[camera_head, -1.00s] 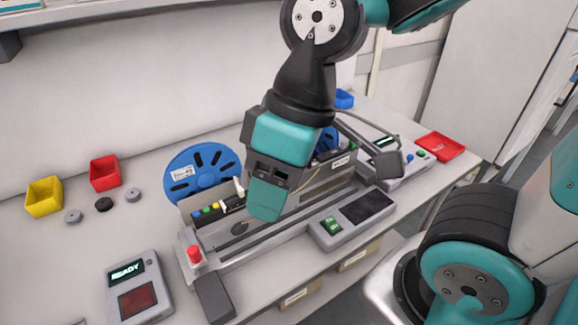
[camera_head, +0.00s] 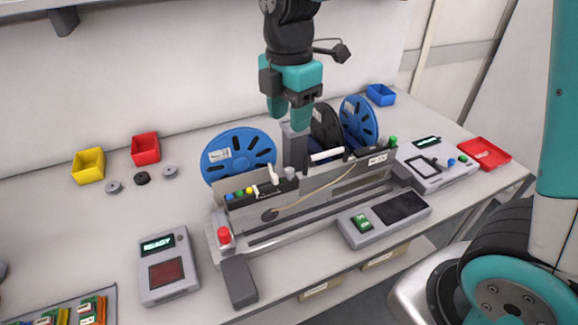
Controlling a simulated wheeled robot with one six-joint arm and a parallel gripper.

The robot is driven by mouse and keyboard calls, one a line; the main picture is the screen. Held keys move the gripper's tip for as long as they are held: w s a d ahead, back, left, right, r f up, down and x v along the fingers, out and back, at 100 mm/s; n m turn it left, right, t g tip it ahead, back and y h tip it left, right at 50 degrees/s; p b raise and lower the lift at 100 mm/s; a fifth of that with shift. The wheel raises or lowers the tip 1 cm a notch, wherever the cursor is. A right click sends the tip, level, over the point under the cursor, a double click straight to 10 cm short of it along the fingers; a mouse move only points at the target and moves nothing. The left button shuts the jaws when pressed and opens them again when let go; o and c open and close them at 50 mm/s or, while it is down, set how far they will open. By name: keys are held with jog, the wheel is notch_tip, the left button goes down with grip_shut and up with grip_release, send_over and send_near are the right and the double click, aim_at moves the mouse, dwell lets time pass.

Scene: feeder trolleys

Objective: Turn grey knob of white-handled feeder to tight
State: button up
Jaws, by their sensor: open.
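A grey knob (camera_head: 290,173) stands upright on top of the feeder bank, just right of a raised white lever (camera_head: 267,176). A white bar handle (camera_head: 326,155) lies along the top farther right; I cannot tell for certain which feeder body each part belongs to. My gripper (camera_head: 288,118) is open and empty, pointing down. The knob's markings are too small to read.
A blue reel (camera_head: 238,157) stands behind the bank's left end. A black reel (camera_head: 326,133) and another blue reel (camera_head: 359,122) stand behind its right. A green knob (camera_head: 393,142) and a red button (camera_head: 224,235) are at the ends. A READY box (camera_head: 167,268) sits front left.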

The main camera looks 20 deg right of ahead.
aim_at(290, 170)
notch_tip(290, 170, down, 13)
jog(key=shift+r+p, duration=0.2)
jog(key=shift+p, duration=0.1)
grip_shut()
